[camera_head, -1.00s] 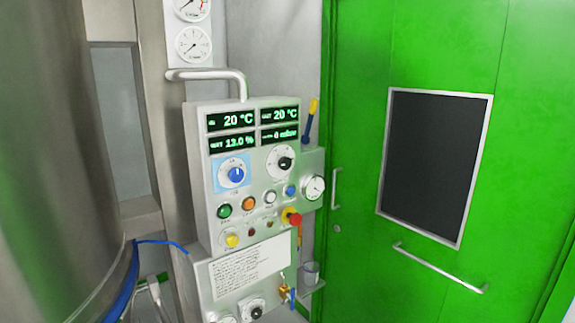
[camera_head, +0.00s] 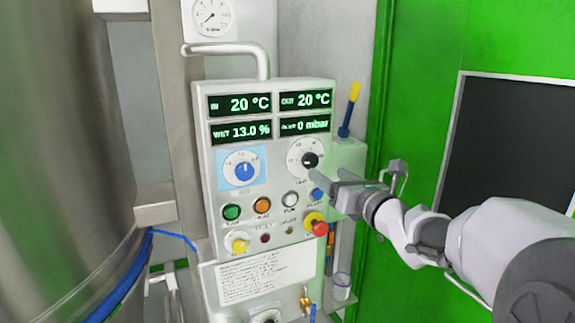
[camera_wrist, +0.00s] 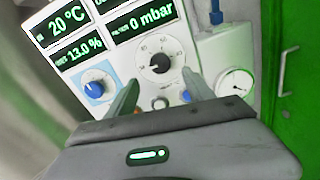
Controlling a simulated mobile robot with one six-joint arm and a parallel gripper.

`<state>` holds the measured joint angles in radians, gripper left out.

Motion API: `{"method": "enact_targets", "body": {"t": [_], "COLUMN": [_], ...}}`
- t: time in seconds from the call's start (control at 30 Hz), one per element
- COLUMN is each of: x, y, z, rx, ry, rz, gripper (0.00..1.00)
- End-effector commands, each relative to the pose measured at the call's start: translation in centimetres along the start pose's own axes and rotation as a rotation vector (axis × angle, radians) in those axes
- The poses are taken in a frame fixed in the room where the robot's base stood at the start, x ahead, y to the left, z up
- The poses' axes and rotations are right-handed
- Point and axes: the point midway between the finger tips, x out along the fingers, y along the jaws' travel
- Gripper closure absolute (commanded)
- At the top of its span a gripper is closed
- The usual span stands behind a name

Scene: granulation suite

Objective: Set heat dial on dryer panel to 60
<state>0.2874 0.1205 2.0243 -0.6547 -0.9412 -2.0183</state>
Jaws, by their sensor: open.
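The dryer panel (camera_head: 207,190) is a pale upright box. Its upper right dial has a black knob (camera_head: 310,160) on a white scaled face; the small label below it is hard to read. The upper left dial has a blue knob (camera_head: 244,171) on a light blue square. My gripper (camera_head: 331,180) is open and empty, in front of the panel just below and right of the black knob. In the wrist view the black knob (camera_wrist: 160,63) shows beyond and between the open fingertips (camera_wrist: 163,88), apart from them.
Displays (camera_head: 251,104) read 20 °C, 20 °C, 13.0 % and 0 mbar. Coloured buttons (camera_head: 262,205) and a red emergency knob (camera_head: 319,228) sit below the dials. A metal handle pipe (camera_head: 225,48) rises above; a steel vessel (camera_head: 65,150) stands left, a green door (camera_head: 425,90) right.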

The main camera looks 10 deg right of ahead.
Motion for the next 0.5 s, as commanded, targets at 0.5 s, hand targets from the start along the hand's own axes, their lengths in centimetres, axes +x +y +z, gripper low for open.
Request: {"method": "enact_targets", "body": {"t": [0.5], "x": [8.9], "y": [0.0], "z": [0.0], "rx": [0.003], "ry": [-0.001], "rz": [-0.002], "gripper": [0.39]}}
